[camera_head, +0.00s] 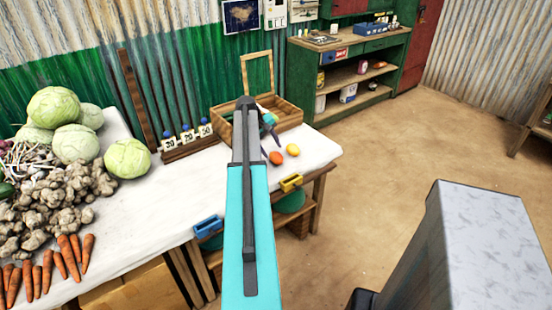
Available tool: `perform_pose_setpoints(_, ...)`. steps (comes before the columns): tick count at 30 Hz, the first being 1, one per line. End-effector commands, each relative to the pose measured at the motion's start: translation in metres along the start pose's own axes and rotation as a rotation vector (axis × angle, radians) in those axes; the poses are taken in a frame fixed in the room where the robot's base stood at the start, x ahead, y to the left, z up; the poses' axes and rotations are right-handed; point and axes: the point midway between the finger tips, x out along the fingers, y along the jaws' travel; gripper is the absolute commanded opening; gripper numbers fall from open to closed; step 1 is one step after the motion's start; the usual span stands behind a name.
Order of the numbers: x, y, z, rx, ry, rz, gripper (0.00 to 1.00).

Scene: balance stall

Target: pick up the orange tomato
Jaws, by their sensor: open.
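The orange tomato (276,158) lies on the white-topped table (180,205) near its right end. A yellow tomato (293,150) lies just right of it and a little farther back. My gripper (270,143) is open and points down, just behind and left of the orange tomato. My own arm hides part of the gripper. I see no contact between the fingers and the tomato, but the exact gap is hard to tell.
A wooden box with a raised lid frame (288,113) stands behind the tomatoes. Number blocks (187,140) stand left of it. Cabbages (75,144), ginger (50,205) and carrots (68,255) cover the table's left. A green shelf (300,85) stands at the back.

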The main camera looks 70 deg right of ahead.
Motion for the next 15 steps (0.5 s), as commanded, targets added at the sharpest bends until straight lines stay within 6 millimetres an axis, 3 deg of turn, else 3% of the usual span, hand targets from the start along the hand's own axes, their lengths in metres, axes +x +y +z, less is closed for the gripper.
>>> perform_pose_setpoints(15, 0.0099, -0.0009, 0.0003, -0.001, -0.002, -0.001, 0.47)
